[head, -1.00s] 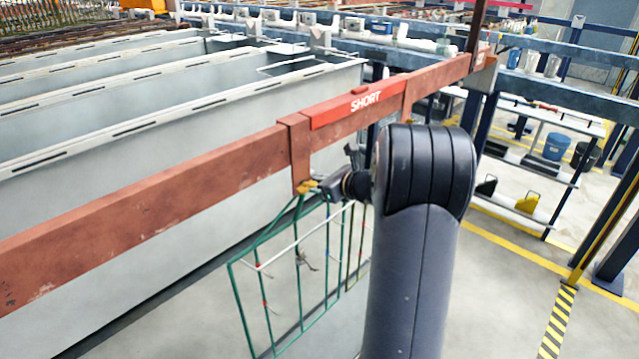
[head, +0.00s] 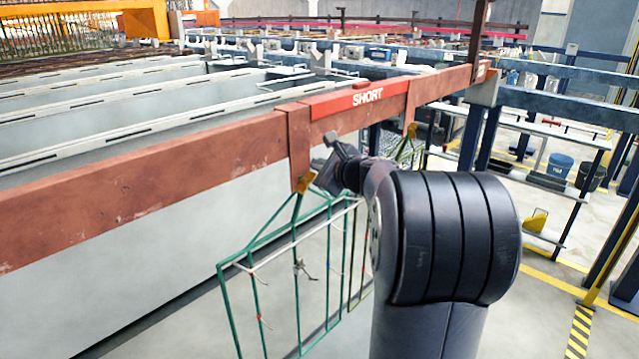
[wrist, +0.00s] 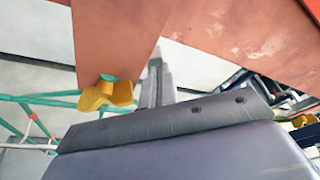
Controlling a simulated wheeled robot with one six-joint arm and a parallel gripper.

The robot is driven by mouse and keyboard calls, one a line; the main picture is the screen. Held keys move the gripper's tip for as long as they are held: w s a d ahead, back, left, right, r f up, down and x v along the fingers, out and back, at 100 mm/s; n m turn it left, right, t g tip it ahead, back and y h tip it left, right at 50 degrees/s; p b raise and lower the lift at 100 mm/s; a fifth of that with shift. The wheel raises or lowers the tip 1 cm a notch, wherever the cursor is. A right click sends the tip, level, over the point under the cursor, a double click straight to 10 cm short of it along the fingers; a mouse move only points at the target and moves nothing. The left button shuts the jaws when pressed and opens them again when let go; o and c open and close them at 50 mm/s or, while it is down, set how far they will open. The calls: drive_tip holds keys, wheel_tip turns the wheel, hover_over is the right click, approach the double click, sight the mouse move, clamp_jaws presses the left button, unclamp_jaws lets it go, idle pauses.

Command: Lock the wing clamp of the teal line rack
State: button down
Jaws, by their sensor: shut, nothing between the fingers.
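The teal line rack (head: 256,290) is a teal wire frame that hangs from a copper-coloured hook strap on the long bar. Its yellow wing clamp (head: 305,182) sits at the lower end of that strap. In the wrist view the wing clamp (wrist: 106,95) is left of centre, with a teal tip at its top against the strap (wrist: 115,40). My gripper (head: 335,150) is shut and empty, just right of the strap and near the clamp. In the wrist view its fingers (wrist: 155,75) stand to the right of the clamp, with a small gap visible.
The copper-coloured bar (head: 150,165) with a red "SHORT" label (head: 366,97) runs across above the rack. Pale tanks (head: 120,125) lie behind it. Another yellow clamp (head: 408,150) hangs further right along the bar. Open floor (head: 560,300) is at the right.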

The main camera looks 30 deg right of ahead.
drive_tip(key=shift+a+r+n+t+b, duration=0.2)
drive_tip(key=shift+n+t+b, duration=0.1)
drive_tip(key=shift+n+b, duration=0.3)
drive_tip(key=shift+d+f, duration=0.1)
